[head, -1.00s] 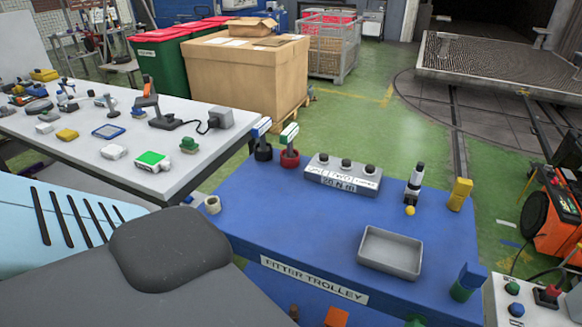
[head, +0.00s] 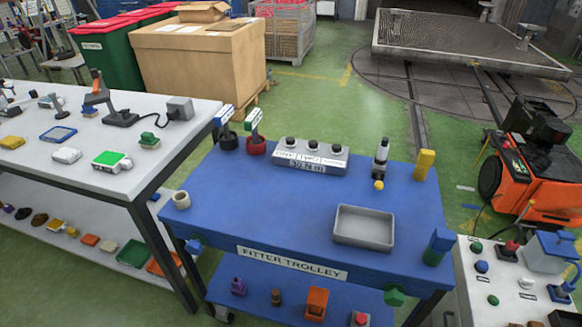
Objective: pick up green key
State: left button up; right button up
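No object in the head view is clearly recognisable as a green key. A green-and-white tag-like piece (head: 254,120) stands upright in a round red holder (head: 256,146) on the blue fitter trolley (head: 260,205). A similar blue-and-white piece (head: 223,115) stands in a black holder (head: 228,140) just left of it. Other green items are a green knobbed piece (head: 149,139) and a green-topped white block (head: 112,160) on the white table, and a green hexagonal piece (head: 394,296) at the trolley's front. Neither of my grippers is in view.
The trolley also carries a grey box with several black knobs (head: 310,157), a grey tray (head: 364,227) and a yellow block (head: 424,164). A white table (head: 95,180) stands at left, a white panel with knobs (head: 500,290) at lower right. The trolley's middle is clear.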

aim_at(250, 122)
jog(key=i+j, duration=0.5)
jog(key=i+j+u, duration=0.15)
jog(key=i+j, duration=0.35)
jog(key=i, duration=0.1)
